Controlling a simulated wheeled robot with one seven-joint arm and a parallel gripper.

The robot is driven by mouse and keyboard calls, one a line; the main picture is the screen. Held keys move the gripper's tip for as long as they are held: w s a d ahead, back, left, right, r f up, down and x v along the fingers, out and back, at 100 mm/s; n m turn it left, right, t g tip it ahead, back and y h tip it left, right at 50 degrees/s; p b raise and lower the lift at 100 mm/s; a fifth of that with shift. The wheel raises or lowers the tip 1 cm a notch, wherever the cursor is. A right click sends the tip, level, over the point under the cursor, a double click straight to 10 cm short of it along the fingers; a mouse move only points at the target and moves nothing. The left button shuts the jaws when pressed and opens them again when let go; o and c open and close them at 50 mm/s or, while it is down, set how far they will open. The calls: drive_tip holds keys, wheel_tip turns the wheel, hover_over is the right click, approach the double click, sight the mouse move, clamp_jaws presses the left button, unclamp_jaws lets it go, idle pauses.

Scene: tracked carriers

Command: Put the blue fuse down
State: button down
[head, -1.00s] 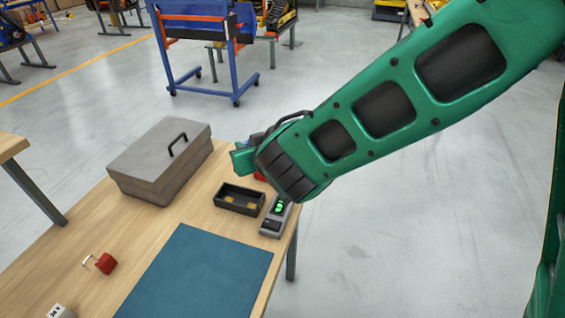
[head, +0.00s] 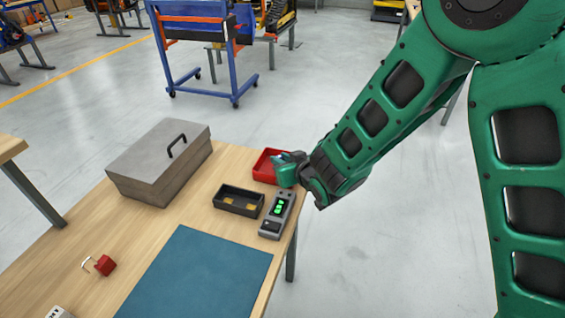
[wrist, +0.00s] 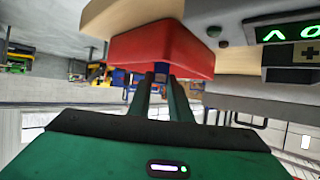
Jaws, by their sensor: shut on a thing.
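My gripper (head: 283,165) is at the table's far right corner, at the right side of a red tray (head: 265,166). In the wrist view the two fingers (wrist: 162,88) are shut on the blue fuse (wrist: 161,68), of which only a small blue part shows between the tips. The red tray's wall (wrist: 165,48) is right behind the fuse in that view. I cannot tell whether the fuse touches the tray. The fuse is not clearly visible in the head view.
A grey tester with a green display (head: 277,214) and a black box with brass-coloured pieces (head: 239,211) stand near the tray. A lidded grey box (head: 160,170), a blue mat (head: 195,275) and a red padlock-like item (head: 105,265) lie further along the table.

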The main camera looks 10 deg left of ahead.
drive_tip(key=shift+f, duration=0.45)
drive_tip(key=shift+f, duration=0.1)
drive_tip(key=c, duration=1.6)
unclamp_jaws()
